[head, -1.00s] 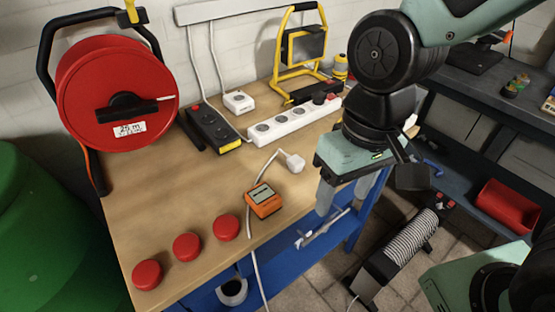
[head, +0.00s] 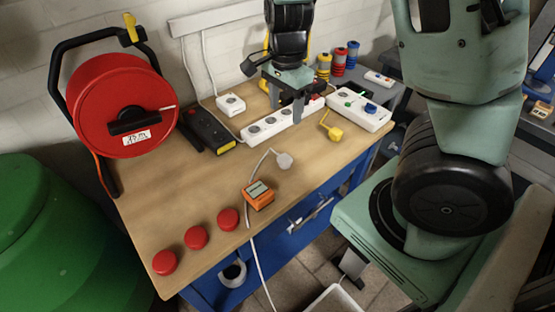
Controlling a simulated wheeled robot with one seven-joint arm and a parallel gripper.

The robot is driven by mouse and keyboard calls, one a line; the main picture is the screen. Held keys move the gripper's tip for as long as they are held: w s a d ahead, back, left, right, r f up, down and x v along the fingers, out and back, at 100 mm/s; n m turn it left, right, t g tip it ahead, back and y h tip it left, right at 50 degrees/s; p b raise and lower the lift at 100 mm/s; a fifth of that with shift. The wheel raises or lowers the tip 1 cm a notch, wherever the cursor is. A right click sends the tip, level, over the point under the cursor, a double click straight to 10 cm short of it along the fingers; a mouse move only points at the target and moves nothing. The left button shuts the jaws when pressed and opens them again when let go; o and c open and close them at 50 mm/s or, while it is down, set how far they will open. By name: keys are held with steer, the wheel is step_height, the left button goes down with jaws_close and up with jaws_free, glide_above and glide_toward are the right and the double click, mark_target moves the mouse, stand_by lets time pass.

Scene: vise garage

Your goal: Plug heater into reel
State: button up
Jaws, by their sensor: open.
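The red cable reel (head: 112,97) stands upright in a black frame at the bench's back left; I cannot make out sockets on it. A pale plug (head: 284,160) lies mid-bench. A white cable curves from it to beside the orange meter, and a white cable (head: 259,262) hangs over the front edge; whether they are one cable is unclear. The heater is not recognisable now. My gripper (head: 287,112) points down, open, at the white power strip (head: 266,129), with its fingers in front of or over it; contact is unclear. No plug shows between the fingers.
An orange meter (head: 258,195) and three red round caps (head: 197,237) lie near the bench's front. A black power strip (head: 207,129), white box (head: 231,104), yellow plug (head: 331,126) and second white strip (head: 358,109) are further back. Bare wood lies left of the meter.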

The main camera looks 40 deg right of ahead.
steer(key=shift+f, duration=0.1)
steer(key=b, duration=0.3)
glide_above(285, 158)
step_height(285, 158, down, 12)
steer(key=shift+a+f, duration=0.1)
steer(key=shift+f, duration=2.55)
steer(key=shift+c, duration=0.3)
steer(key=c, duration=1)
